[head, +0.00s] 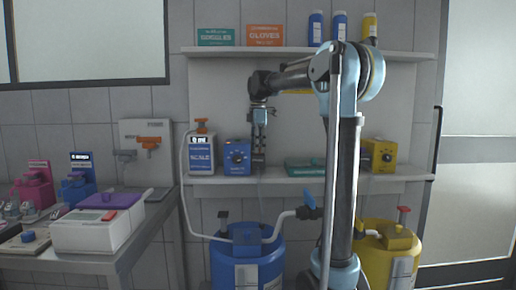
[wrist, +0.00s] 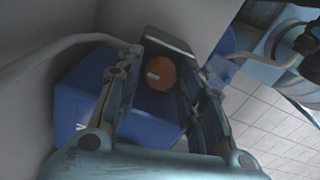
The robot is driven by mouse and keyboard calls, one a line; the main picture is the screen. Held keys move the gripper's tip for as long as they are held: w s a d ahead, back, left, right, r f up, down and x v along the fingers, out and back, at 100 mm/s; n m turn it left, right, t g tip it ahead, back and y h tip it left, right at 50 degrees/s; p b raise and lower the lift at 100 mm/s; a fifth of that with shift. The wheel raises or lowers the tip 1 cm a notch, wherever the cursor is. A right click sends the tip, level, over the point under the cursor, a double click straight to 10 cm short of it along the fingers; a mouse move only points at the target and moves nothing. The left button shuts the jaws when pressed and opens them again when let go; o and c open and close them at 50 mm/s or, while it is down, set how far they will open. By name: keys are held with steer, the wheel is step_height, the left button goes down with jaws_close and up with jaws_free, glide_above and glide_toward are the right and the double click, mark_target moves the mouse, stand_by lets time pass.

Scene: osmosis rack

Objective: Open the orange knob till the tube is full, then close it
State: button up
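In the wrist view a round orange knob (wrist: 160,74) with a white mark lies between the fingers of my gripper (wrist: 158,72). The fingers stand apart, one on each side; I cannot tell whether they touch it. In the head view my gripper (head: 258,168) points down beside a blue box with a dial (head: 237,157), above the shelf front.
A blue tank (head: 246,268) and a yellow tank (head: 388,265) stand below the lower shelf (head: 300,179). A yellow box (head: 380,155) sits on it at right. A side table (head: 150,215) with a white device (head: 98,232) stands at left. Bottles line the upper shelf (head: 215,50).

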steer(key=c, duration=0.8)
steer(key=shift+o, duration=0.2)
steer(key=shift+m, duration=0.3)
steer(key=m, duration=0.4)
steer(key=shift+r, duration=0.1)
steer(key=o, duration=0.8)
steer(key=shift+c, duration=0.2)
